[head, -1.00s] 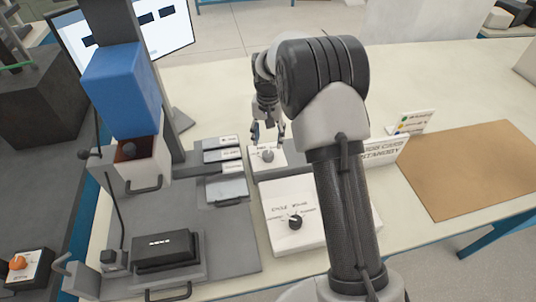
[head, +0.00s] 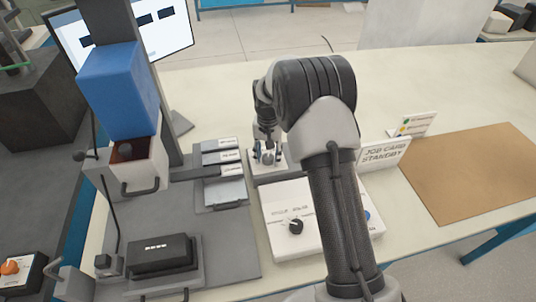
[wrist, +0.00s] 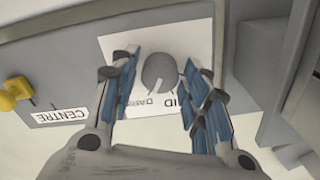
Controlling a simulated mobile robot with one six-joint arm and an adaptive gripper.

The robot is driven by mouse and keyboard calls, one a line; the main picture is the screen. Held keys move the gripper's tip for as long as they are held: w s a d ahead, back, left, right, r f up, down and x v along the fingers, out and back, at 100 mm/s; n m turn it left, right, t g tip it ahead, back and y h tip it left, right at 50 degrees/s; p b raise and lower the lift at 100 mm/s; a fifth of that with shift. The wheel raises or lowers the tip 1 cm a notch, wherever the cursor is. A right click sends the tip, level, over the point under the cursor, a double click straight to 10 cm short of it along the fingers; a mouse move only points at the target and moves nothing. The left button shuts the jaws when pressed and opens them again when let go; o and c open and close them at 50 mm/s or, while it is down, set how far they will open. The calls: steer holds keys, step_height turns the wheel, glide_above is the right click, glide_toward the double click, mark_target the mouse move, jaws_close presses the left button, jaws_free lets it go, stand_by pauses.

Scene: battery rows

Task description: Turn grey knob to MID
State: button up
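The grey knob (wrist: 160,72) sits on a white label plate (wrist: 118,42) on a grey box. A light pointer line on the knob runs toward the lower left in the wrist view, near partly covered lettering. Letters reading "ID" show just right of that line. My gripper (wrist: 162,60) is open, with one blue-padded finger on each side of the knob. Gaps show between the knob and both fingers. In the head view my gripper (head: 266,153) is down at the plate and mostly hides the knob.
A white box with a black knob (head: 295,226) stands in front. Grey trays (head: 222,190) are to the left. A yellow knob (wrist: 15,93) and a CENTRE label (wrist: 60,116) show in the wrist view.

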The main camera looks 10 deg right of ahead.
steer(key=c, duration=0.7)
steer(key=shift+c, duration=0.2)
steer(key=shift+n+p, duration=0.3)
steer(key=shift+n, duration=0.1)
steer(key=n+p, duration=0.1)
steer(key=n, duration=0.2)
steer(key=shift+r+n+p, duration=0.1)
steer(key=shift+n+p, duration=0.25)
steer(key=shift+n, duration=0.05)
steer(key=shift+n+p, duration=0.65)
steer(key=shift+n, duration=1.45)
steer(key=o, duration=1.1)
